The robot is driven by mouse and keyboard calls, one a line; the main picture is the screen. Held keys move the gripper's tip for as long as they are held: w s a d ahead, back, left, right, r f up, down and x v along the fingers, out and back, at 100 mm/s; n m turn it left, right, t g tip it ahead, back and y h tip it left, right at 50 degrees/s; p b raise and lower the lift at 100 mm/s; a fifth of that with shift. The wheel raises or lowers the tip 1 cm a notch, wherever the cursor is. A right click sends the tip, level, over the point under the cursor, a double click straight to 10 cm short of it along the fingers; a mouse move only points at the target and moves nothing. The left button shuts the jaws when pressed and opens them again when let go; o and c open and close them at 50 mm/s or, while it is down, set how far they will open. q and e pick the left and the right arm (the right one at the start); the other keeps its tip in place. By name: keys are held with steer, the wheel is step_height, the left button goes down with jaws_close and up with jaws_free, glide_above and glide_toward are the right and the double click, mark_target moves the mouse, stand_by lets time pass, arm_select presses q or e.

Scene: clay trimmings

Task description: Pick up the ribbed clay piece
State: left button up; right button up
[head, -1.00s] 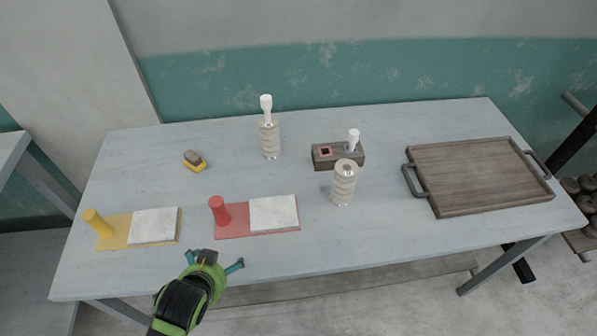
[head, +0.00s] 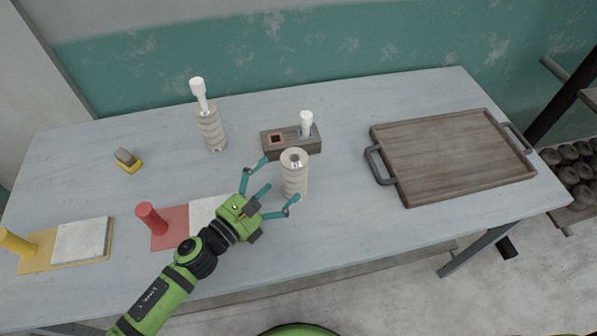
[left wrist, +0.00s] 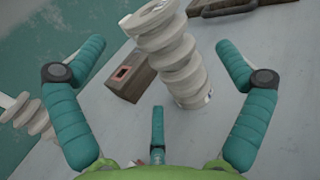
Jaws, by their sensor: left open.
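A pale ribbed clay piece (head: 294,179) stands upright on the table, with a dark hole in its top. It also shows large in the left wrist view (left wrist: 178,62). My left gripper (head: 277,181) is open, with its teal fingers spread towards this piece from the front left. In the wrist view the piece lies between the two outer fingers, with gaps on both sides; nothing is gripped. A second ribbed piece (head: 211,130) stands farther back left, with a white-topped tool (head: 199,94) in it. My right gripper is not in view.
A dark block (head: 289,146) with a reddish square recess and a white-handled item (head: 306,123) stands close behind the piece. A wooden tray (head: 450,157) is at right. Red (head: 170,222) and yellow (head: 40,258) boards with white slabs, and a small yellow-based block (head: 127,160), are left.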

mark_target(291, 165)
arm_select(q)
steer(key=p+x, duration=0.1)
steer(key=x, duration=0.4)
steer(key=shift+w+p, duration=0.15)
steer(key=shift+p, duration=0.2)
steer(key=shift+w+d, duration=0.15)
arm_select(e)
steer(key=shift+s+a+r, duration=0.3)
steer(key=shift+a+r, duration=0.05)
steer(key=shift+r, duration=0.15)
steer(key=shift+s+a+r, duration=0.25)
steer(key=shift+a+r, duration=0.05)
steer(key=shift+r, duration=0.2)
arm_select(q)
steer(key=shift+c, duration=1.2)
steer(key=c, duration=1.3)
steer(key=shift+w, duration=0.1)
steer(key=shift+c, duration=0.3)
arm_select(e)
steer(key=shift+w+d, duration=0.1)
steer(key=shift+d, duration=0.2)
arm_select(q)
steer(key=shift+r, duration=0.15)
